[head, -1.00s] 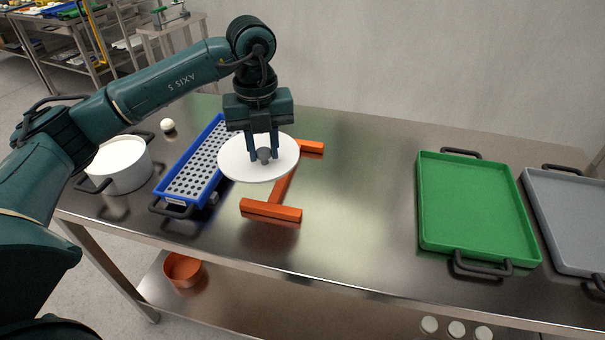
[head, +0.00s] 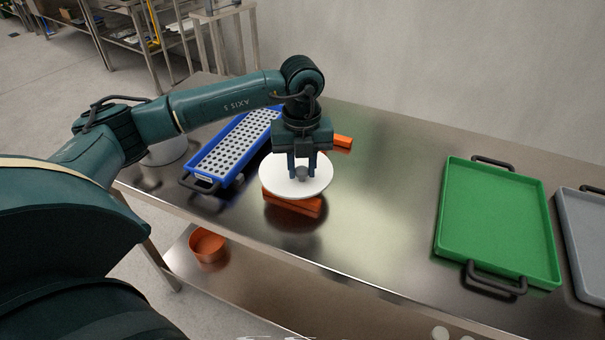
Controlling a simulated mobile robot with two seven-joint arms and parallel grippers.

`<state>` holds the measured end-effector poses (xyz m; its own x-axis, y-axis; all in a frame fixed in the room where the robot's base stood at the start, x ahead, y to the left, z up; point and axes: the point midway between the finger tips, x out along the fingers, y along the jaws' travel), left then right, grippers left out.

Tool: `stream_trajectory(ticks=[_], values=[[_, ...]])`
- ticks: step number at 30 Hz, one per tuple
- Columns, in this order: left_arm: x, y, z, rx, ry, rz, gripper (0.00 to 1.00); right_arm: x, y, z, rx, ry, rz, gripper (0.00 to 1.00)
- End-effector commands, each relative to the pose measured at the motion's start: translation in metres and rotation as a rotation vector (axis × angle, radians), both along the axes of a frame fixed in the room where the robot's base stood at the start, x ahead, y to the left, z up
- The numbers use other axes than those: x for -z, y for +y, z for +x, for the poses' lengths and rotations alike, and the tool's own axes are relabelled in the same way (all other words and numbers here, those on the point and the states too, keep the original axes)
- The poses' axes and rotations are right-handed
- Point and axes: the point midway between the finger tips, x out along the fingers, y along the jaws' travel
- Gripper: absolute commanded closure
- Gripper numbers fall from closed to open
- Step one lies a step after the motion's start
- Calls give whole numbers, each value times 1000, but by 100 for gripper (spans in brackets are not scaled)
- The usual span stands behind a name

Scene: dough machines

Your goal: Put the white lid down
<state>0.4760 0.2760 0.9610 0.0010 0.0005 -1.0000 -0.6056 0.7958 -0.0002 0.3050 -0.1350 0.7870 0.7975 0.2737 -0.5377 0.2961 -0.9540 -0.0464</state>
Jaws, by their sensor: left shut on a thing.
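The white lid (head: 282,187) is a round, flat disc with a dark grey knob in its middle. My left gripper (head: 302,174) points down and is shut on the lid's knob. The lid hangs level above the steel table, over an orange stand (head: 292,202) that it partly covers. A dark shadow of the lid lies on the table just in front of the stand. My right gripper does not show.
A blue perforated tray (head: 238,148) lies left of the lid. A green tray (head: 497,222) and a grey tray (head: 592,235) are at the right. The steel table (head: 385,190) is clear between lid and green tray. A copper-coloured bowl (head: 208,246) sits on the lower shelf.

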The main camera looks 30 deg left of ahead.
Motion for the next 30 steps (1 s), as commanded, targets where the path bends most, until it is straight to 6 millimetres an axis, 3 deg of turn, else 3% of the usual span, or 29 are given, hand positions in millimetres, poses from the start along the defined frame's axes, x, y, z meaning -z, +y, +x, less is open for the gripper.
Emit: stream_trajectory(ticks=[6,17,18,25,30], values=[[29,0,0,0,2,1,96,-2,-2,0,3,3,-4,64],[35,0,0,1,1,1,96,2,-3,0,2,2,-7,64],[34,0,0,1,1,0,72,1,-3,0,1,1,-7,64],[34,0,0,1,1,0,54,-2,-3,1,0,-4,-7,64],[34,0,0,1,1,0,52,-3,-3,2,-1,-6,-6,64]])
